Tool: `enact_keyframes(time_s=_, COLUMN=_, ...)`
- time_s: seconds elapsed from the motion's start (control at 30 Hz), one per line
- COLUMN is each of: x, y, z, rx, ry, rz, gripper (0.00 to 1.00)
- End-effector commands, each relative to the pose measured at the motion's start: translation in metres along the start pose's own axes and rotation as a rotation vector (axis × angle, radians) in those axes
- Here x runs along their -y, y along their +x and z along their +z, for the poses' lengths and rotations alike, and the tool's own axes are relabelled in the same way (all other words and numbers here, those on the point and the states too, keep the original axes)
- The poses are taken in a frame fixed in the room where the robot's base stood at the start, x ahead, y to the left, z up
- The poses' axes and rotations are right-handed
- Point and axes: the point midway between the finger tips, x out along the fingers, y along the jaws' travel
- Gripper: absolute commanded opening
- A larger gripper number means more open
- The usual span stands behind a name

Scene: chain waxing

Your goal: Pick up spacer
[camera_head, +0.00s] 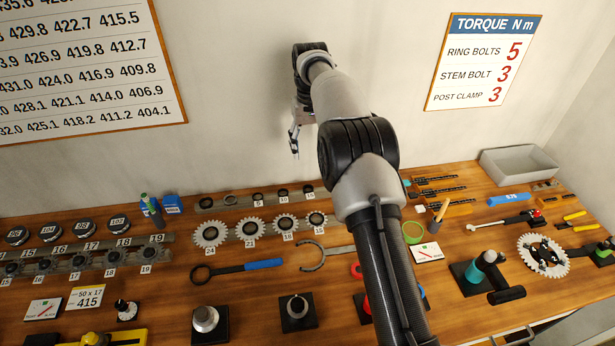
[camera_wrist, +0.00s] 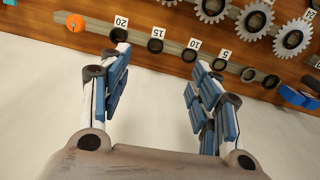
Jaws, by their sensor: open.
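Dark ring spacers stand in a row on a grey rail at the back of the bench, with labels 5, 10, 15 and 20 in the wrist view. The spacer by label 20 (camera_wrist: 118,35) is close to the left finger's tip in the picture. The spacers by label 15 (camera_wrist: 155,46) and label 10 (camera_wrist: 190,56) appear between and beyond the fingertips. Part of this row (camera_head: 283,193) also shows in the head view. My gripper (camera_wrist: 160,68) is open and empty. In the head view, my gripper (camera_head: 294,145) hangs above the row near the wall.
Toothed sprockets (camera_head: 249,229) stand on a second rail in front of the spacers. Blue boxes (camera_head: 172,203) stand left of the row. An orange round piece (camera_wrist: 75,23) sits at the rail's end. A grey bin (camera_head: 520,165) stands at the back right. The wall is close behind.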

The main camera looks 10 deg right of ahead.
Motion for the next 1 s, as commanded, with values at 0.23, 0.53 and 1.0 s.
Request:
enact_keyframes(time_s=0.23, x=0.000, y=0.025, z=-0.006, rx=0.017, ry=-0.002, rz=-0.001, gripper=0.57)
enact_keyframes(time_s=0.53, x=0.000, y=0.089, z=-0.004, rx=0.020, ry=-0.002, rz=-0.001, gripper=0.57)
enact_keyframes(time_s=1.0, x=-0.001, y=0.142, z=-0.004, rx=0.015, ry=-0.002, rz=-0.001, gripper=0.57)
